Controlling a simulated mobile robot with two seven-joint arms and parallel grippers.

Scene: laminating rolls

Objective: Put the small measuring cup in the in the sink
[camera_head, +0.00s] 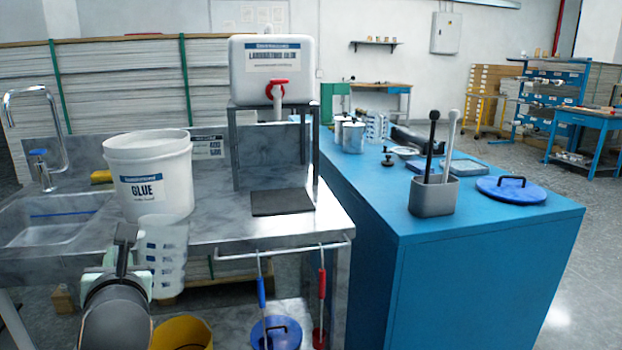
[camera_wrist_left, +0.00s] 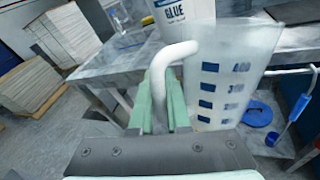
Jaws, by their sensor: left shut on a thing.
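A translucent measuring cup (camera_head: 163,258) with blue scale marks is held upright in front of the steel counter's front edge. My left gripper (camera_head: 128,262) is shut on its white handle. The cup also shows in the left wrist view (camera_wrist_left: 222,85), with the green fingers of my left gripper (camera_wrist_left: 160,105) on both sides of the handle. The sink (camera_head: 50,218) is in the counter at the left, to the left of the cup, with a chrome tap (camera_head: 42,130) behind it. My right gripper is in neither view.
A white glue bucket (camera_head: 150,175) stands on the counter right behind the cup, beside the sink. A white canister (camera_head: 272,68) sits on a metal stand. A blue cabinet (camera_head: 470,240) is at the right. A yellow bucket (camera_head: 182,332) is below the counter.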

